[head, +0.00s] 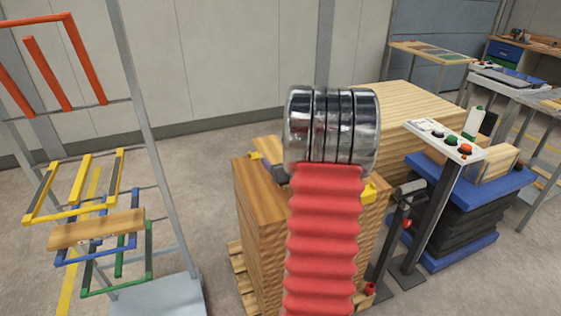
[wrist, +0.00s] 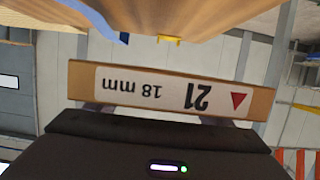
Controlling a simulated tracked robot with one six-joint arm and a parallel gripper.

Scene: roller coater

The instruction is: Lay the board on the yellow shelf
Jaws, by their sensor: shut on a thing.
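My gripper (wrist: 160,112) is shut on a board (wrist: 254,102) in the wrist view. The board's near edge carries a white label with "21", "18 mm" and a red triangle, upside down in the picture. In the head view my gripper is hidden behind my arm, and I cannot clearly make out the held board there. The yellow shelf (head: 77,213) is a set of yellow arms on the grey rack at the left. It is well to the left of my arm. Another board (head: 97,229) lies low across the rack, by the blue arms.
Red arms (head: 44,72) sit above the yellow shelf; blue (head: 130,241) and green arms (head: 148,262) sit below. A wooden stack (head: 258,230) on a pallet stands behind my arm. A control post (head: 430,205) and blue lift table (head: 480,190) are right. Floor between rack and stack is clear.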

